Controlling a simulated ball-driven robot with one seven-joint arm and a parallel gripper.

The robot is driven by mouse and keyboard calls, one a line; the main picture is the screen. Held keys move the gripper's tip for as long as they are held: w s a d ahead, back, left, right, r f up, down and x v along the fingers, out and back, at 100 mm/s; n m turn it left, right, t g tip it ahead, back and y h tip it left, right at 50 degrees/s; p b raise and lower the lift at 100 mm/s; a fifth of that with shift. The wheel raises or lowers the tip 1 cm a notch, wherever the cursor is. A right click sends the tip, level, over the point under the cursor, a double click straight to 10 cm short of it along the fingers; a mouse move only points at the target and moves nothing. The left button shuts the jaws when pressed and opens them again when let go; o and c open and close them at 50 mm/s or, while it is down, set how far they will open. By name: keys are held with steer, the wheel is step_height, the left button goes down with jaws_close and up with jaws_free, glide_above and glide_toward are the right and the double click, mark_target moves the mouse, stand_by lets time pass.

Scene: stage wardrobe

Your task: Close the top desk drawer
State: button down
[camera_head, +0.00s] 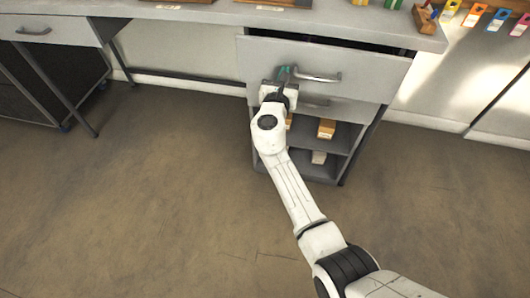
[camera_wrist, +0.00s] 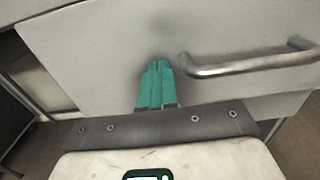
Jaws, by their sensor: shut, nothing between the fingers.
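The top desk drawer (camera_head: 372,72) is a grey panel with a metal bar handle (camera_head: 318,77). It stands pulled out, and a dark gap shows between its top edge and the desktop (camera_head: 335,22). My gripper (camera_head: 287,72) is at the drawer front, just left of the handle. In the wrist view its teal fingers (camera_wrist: 157,68) are together and empty, pointing at the drawer front (camera_wrist: 110,45), with the handle (camera_wrist: 250,64) to their right. I cannot tell whether the fingertips touch the panel.
A lower drawer and open shelves (camera_head: 335,168) with small boxes (camera_head: 326,128) are below. Another drawer (camera_head: 45,30) is at the far left. Colored tags (camera_head: 473,14) and a wooden block (camera_head: 425,18) are at the right. The floor (camera_head: 150,190) is clear.

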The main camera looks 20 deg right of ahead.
steer(key=b+x, duration=0.2)
steer(key=x, duration=0.3)
steer(key=shift+w+d+f+b, duration=0.15)
steer(key=shift+w+d+b, duration=0.05)
steer(key=shift+w+b, duration=0.2)
steer(key=shift+w+d, duration=0.2)
steer(key=shift+w, duration=0.15)
steer(key=shift+r, duration=0.3)
steer(key=shift+r, duration=0.1)
